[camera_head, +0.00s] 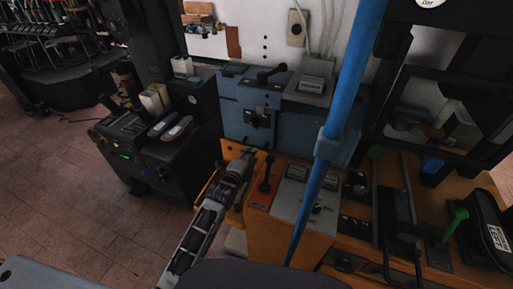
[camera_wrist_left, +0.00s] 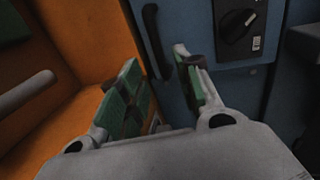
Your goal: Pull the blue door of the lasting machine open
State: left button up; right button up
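The blue front of the lasting machine (camera_head: 237,121) stands at the centre of the head view, with black fittings on it. In the left wrist view a blue panel (camera_wrist_left: 193,18) fills the upper middle. It carries a black vertical bar handle (camera_wrist_left: 154,40) and a black rotary knob (camera_wrist_left: 238,25). My left gripper (camera_head: 250,154) is low in front of the blue front, beside the orange housing. In the wrist view my left gripper (camera_wrist_left: 160,75) is open, and the handle shows between and beyond its fingertips. Contact with the handle cannot be told. My right gripper is not in view.
An orange panel (camera_wrist_left: 80,40) runs close along the left of the gripper. A blue slanted post (camera_head: 346,90) crosses the head view. An orange bench (camera_head: 262,222) with levers lies to the right. A dark machine (camera_head: 160,165) stands left; brick floor (camera_head: 60,200) is open.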

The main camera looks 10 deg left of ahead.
aim_at(257, 147)
pick_arm(q)
jog(key=shift+x, duration=3.75)
grip_shut()
